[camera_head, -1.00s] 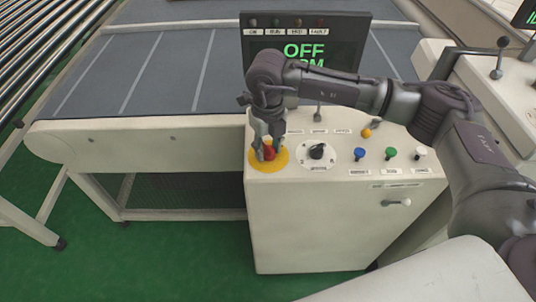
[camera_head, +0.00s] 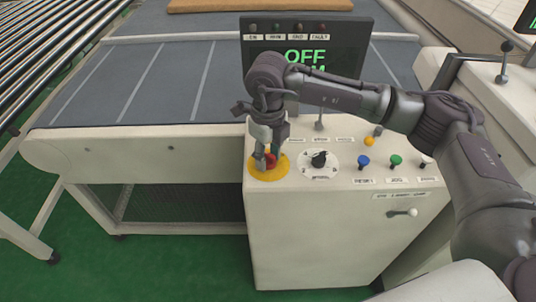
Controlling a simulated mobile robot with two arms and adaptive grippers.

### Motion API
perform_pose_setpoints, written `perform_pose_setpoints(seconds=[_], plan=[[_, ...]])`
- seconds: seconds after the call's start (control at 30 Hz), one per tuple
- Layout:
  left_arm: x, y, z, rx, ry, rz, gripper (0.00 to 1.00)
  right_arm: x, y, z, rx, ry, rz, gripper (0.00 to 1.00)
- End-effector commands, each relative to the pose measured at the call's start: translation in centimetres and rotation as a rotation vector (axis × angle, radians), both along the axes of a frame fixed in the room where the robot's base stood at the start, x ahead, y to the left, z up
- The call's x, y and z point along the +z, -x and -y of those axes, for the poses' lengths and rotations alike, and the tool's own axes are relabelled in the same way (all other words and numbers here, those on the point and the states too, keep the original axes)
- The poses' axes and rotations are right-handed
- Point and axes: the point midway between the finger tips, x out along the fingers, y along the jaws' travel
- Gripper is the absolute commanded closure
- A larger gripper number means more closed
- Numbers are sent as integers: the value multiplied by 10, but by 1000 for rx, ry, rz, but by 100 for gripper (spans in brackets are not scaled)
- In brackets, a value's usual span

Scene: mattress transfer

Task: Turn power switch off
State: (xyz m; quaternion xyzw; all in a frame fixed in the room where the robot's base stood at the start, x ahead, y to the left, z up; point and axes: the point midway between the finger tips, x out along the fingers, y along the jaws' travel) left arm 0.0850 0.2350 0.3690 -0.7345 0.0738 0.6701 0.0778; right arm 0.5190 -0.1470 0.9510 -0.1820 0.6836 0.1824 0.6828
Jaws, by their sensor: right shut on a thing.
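The power switch, a red rotary knob (camera_head: 271,160) on a yellow round plate (camera_head: 277,171), sits at the left end of the white control cabinet's (camera_head: 310,235) top panel. My right gripper (camera_head: 266,158) points down over it. Its fingers are closed around the red knob and hide most of it, so its exact angle is hard to read. The display (camera_head: 345,58) behind the panel shows "OFF" in green. My arm covers the lower part of that display. My left gripper is not in view.
Right of the switch are a black dial (camera_head: 319,159) and blue (camera_head: 363,161), green (camera_head: 396,160) and white buttons. A joystick lever (camera_head: 319,121) stands behind. A grey conveyor (camera_head: 150,80) lies behind left, with a brown mattress (camera_head: 250,5) at the top edge.

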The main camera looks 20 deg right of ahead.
Motion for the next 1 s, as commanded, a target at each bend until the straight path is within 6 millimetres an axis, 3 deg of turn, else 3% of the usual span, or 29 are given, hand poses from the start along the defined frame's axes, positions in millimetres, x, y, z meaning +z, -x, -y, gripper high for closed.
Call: perform_pose_setpoints(seconds=[0.03,0.07,0.2,0.57,0.67,1.0], plan=[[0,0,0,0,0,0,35,1,-1,0,1,0,2,96],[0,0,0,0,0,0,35,1,-1,0,1,0,2,57],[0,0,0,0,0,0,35,1,0,0,0,0,2,36],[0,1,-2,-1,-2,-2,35,5,-1,0,-1,0,2,36],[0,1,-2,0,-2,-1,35,17,-1,0,0,1,5,36],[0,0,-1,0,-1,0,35,87,-1,0,0,0,4,36]])
